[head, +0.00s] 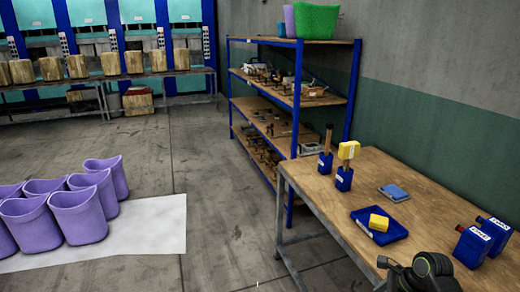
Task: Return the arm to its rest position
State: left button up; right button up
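Part of my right arm with its gripper end (418,272) shows dark at the bottom right in the head view. It is over the near edge of the wooden workbench (345,215). Its fingers are not clear, so I cannot tell whether they are open or shut. I see nothing held in it. My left arm and gripper are not in view.
Blue bottles (472,246) stand right of my arm. Two blue holders (344,179), one with a yellow-topped tool, and a grey-blue pad (394,192) are farther back. A blue shelf rack (297,95) stands behind. Purple bins (78,215) stand on a white sheet, left. Floor between is clear.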

jog(key=s+d+f+n+h+b, duration=0.15)
jog(key=s+f+n, duration=0.4)
jog(key=f, duration=0.85)
jog(key=s+d+f+n+h+b, duration=0.1)
jog(key=s+d+f+n+h, duration=0.15)
jog(key=s+f, duration=0.9)
jog(key=s+a+f+n+g+b, duration=0.1)
jog(key=s+a+f+n, duration=0.2)
jog(key=s+f+n, duration=0.7)
jog(key=s+f, duration=0.8)
jog(key=s, duration=0.3)
jog(key=shift+s+h, duration=0.25)
jog(key=shift+h, duration=0.15)
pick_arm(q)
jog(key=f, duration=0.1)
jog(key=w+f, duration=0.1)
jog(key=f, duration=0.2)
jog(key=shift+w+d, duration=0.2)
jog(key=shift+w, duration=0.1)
pick_arm(e)
jog(key=s+n, duration=0.1)
jog(key=s, duration=0.1)
jog(key=s+a+f+n, duration=0.1)
jog(key=s, duration=0.2)
jog(key=s+a+n, duration=0.1)
jog(key=s+n, duration=0.1)
jog(key=shift+s+a+f, duration=0.15)
jog(key=shift+a+f, duration=0.1)
jog(key=shift+f, duration=0.15)
jog(key=shift+c, duration=0.2)
